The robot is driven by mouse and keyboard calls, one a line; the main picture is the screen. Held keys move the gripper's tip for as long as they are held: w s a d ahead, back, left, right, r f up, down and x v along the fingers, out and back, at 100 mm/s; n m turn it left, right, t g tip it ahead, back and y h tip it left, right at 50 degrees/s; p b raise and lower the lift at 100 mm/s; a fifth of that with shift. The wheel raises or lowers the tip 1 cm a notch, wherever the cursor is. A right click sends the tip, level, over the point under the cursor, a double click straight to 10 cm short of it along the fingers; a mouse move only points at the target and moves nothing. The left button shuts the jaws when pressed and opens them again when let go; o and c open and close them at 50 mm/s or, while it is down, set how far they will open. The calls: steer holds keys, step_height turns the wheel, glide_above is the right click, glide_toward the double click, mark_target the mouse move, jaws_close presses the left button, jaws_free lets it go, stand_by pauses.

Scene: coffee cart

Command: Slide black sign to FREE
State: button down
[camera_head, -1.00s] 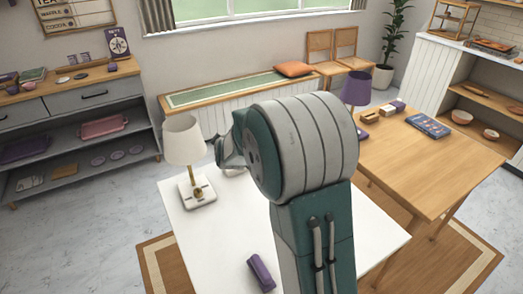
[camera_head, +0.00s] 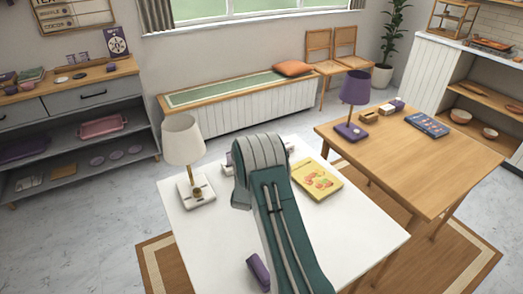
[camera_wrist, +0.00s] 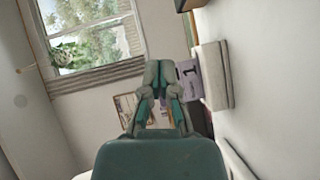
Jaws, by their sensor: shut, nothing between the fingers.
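I cannot make out a black sign with the word FREE in either view; my arm covers part of the white table (camera_head: 345,230) in the head view. My gripper (camera_wrist: 157,70) shows in the wrist view with its fingertips together and nothing between them. In the head view my arm hides most of it.
The white table bears a white lamp (camera_head: 183,140), a yellow book (camera_head: 317,180) and a purple block (camera_head: 258,270) near its front edge. A purple lamp (camera_head: 355,88) stands on the wooden table (camera_head: 440,165) to the right. The white table's right front is clear.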

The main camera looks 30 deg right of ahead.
stand_by(0.3)
steer(key=x, duration=0.9)
steer(key=shift+w+d, duration=0.25)
steer(key=d, duration=0.3)
steer(key=shift+w+d+f, duration=0.15)
steer(key=shift+w+f, duration=0.2)
steer(key=shift+w+d, duration=0.1)
steer(key=shift+d, duration=0.3)
steer(key=shift+d, duration=0.1)
steer(key=d, duration=0.9)
steer(key=shift+d+f, duration=0.1)
steer(key=shift+d, duration=0.15)
steer(key=shift+a, duration=0.1)
